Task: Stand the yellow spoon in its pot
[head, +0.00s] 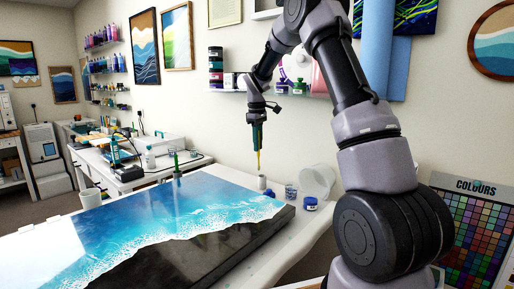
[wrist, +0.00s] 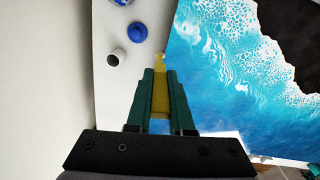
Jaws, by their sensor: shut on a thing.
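My gripper (head: 258,142) hangs pointing down above the worktable and is shut on the yellow spoon (head: 259,162). In the wrist view the spoon (wrist: 158,95) sits between the two green fingers (wrist: 160,74), its narrow end reaching past the fingertips. In the head view the spoon hangs nearly upright, its lower end just above a small pale pot (head: 262,184). In the wrist view the pot (wrist: 118,61), open and dark inside, shows left of the spoon's end. The spoon appears to be outside the pot.
A blue-lidded jar (head: 310,204), a clear cup (head: 291,190) and a tipped white tub (head: 316,181) stand right of the pot. The blue-and-black resin panel (head: 190,225) lies close by in front. A green-handled tool (head: 176,166) stands behind the panel.

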